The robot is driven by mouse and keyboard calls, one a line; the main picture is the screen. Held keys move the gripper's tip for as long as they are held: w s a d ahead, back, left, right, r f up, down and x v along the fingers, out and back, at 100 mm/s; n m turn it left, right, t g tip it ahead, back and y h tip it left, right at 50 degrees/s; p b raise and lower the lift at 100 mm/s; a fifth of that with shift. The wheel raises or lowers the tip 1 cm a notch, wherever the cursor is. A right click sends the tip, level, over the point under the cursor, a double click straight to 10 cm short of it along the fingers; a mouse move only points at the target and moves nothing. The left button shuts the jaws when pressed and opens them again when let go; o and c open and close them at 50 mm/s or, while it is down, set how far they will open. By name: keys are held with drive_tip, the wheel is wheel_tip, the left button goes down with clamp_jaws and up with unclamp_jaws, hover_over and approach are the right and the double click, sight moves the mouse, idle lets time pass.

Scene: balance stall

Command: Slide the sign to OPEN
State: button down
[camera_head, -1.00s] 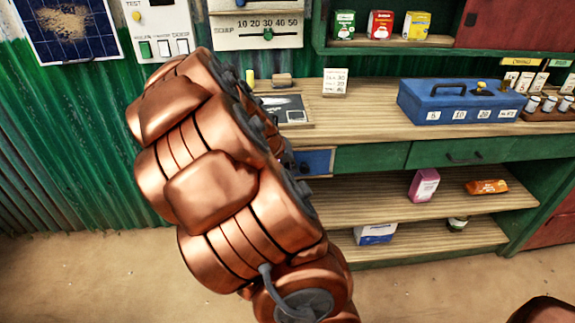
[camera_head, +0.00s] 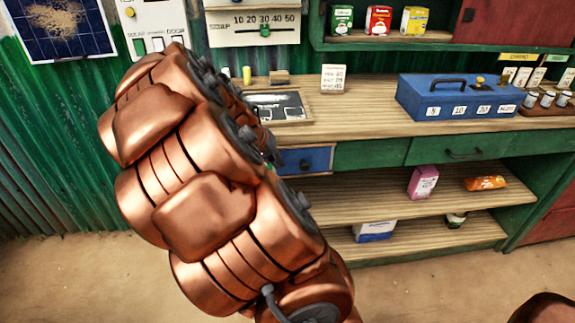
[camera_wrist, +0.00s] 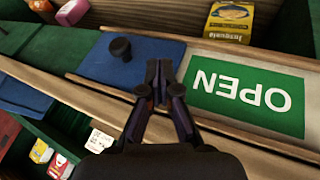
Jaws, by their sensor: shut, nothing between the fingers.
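The sign shows upside down in the wrist view as a green OPEN panel (camera_wrist: 245,93) with a pale border, set in a wooden rail. A blue slider plate (camera_wrist: 100,70) lies to its left and carries a black round knob (camera_wrist: 121,48). My gripper (camera_wrist: 158,78) is shut and empty, its fingertips just right of the knob, over the right part of the blue plate. I cannot tell whether the fingers touch the plate. The OPEN word is fully uncovered.
A yellow box (camera_wrist: 229,20) stands beyond the sign. In the head view, a wooden counter (camera_head: 365,95) holds a blue cash box (camera_head: 450,104) and a small price card (camera_head: 333,79). Open shelves below hold a few packets. Bare floor lies in front.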

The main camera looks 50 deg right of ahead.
drive_tip(key=v, duration=0.8)
drive_tip(key=shift+s+a+r, duration=0.15)
drive_tip(key=shift+s+r, duration=0.05)
drive_tip(key=shift+r, duration=0.15)
drive_tip(key=s+a+f+n+g+y, duration=0.1)
drive_tip(key=s+a+f+n+y, duration=0.15)
drive_tip(key=s+a, duration=0.5)
drive_tip(key=s+a+f+n+y, duration=0.2)
drive_tip(key=s+a+n, duration=0.25)
drive_tip(key=a, duration=0.65)
drive_tip(key=s+a+f+n+g+y, duration=0.1)
drive_tip(key=s+a+f+n+y, duration=0.15)
drive_tip(key=s+a, duration=0.6)
wheel_tip(320, 180, up, 19)
drive_tip(key=w+a+t+p, duration=0.1)
drive_tip(key=p, duration=1.6)
drive_tip(key=shift+w+a+f+n+p, duration=0.2)
drive_tip(key=shift+a+f+n+p, duration=0.05)
drive_tip(key=shift+a+n+p, duration=0.1)
drive_tip(key=shift+d, duration=0.1)
